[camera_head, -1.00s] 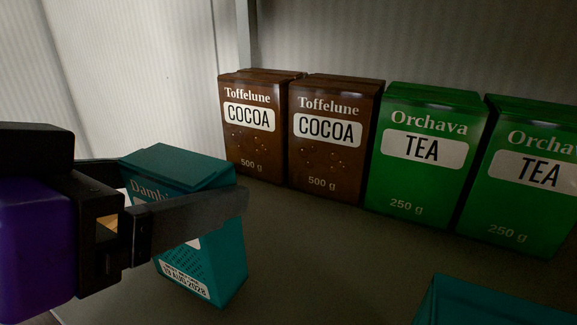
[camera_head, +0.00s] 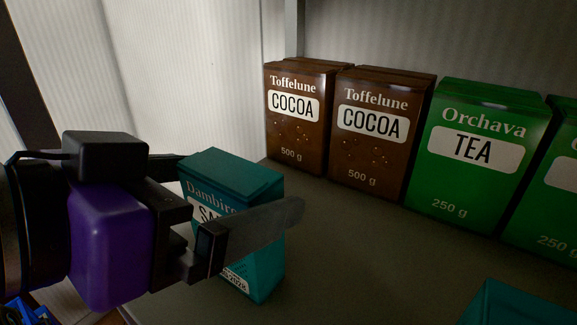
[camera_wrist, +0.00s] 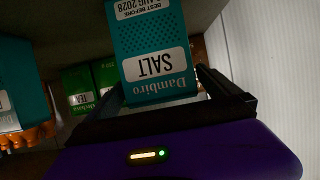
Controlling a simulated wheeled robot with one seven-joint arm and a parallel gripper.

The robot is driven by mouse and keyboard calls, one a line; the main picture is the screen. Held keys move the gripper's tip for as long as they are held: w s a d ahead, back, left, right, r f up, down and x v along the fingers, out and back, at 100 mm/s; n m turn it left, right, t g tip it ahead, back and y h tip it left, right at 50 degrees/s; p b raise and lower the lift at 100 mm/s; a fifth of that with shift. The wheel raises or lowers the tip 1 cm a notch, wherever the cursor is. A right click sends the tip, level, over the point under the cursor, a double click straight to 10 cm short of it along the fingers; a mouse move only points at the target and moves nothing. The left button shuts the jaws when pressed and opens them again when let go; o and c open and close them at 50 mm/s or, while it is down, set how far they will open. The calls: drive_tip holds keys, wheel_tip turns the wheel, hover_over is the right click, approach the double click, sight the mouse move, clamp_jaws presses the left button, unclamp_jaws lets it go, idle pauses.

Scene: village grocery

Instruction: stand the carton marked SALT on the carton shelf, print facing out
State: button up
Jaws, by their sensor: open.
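The teal Dambiro SALT carton (camera_head: 262,185) stands on the grey shelf board (camera_head: 350,240) at its left end, close to upright. Its printed face is toward my gripper, and the near finger hides part of it in the head view. My gripper (camera_head: 240,182) is open, with one dark finger crossing in front of the carton and the other partly hidden behind it. In the wrist view, the carton (camera_wrist: 150,40) appears upside down, with SALT readable, between and beyond the finger ends (camera_wrist: 165,85). Whether a finger touches it I cannot tell.
Two brown COCOA cartons (camera_head: 298,110) and green TEA cartons (camera_head: 475,160) stand in a row at the back. Another teal carton (camera_head: 505,305) is at the lower right. A white ribbed wall (camera_head: 170,70) closes the left. Bare shelf lies between.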

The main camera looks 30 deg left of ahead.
drive_tip(key=d+b+v, duration=0.1)
drive_tip(key=b+v, duration=0.1)
drive_tip(key=v, duration=1)
drive_tip(key=shift+a, duration=0.45)
